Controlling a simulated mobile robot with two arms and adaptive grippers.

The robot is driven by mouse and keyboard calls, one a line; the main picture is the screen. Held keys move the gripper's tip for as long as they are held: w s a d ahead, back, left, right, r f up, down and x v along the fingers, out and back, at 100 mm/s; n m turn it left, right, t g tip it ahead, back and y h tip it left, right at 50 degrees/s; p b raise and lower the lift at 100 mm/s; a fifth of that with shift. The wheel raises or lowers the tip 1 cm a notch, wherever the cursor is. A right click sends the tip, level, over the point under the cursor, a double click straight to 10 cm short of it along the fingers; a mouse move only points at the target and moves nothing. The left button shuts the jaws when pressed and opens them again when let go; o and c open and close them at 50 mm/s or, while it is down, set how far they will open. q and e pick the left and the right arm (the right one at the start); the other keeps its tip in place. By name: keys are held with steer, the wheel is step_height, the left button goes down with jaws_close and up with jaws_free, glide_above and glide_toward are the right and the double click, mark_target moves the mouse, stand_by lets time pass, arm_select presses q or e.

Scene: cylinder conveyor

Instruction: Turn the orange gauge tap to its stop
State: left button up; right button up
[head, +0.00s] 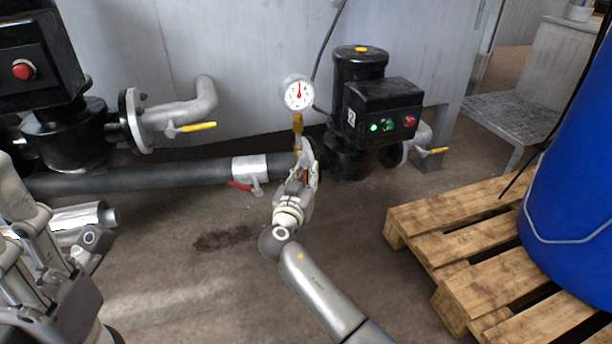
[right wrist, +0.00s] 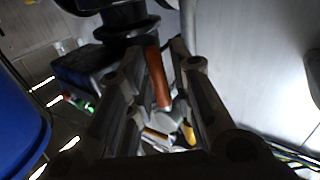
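The orange gauge tap shows in the right wrist view as an orange handle (right wrist: 158,78), lying lengthwise between the two fingers of my right gripper (right wrist: 160,85). Dark gaps show between the handle and the fingers, so the gripper looks open around it. In the head view my right gripper (head: 306,168) is at the brass stem just below the round white gauge (head: 298,94), and only a little orange shows between its fingers. The gauge has a red needle pointing about upward. My left gripper (head: 55,245) is cut off at the lower left; its finger opening is unclear.
A dark pipe (head: 150,177) with a red-handled valve (head: 241,186) runs left of the tap. A black pump (head: 360,70) with a control box (head: 385,105) stands just right. A wooden pallet (head: 440,235) bears a blue drum (head: 575,190). The floor between is clear.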

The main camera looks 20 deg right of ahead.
jaws_close()
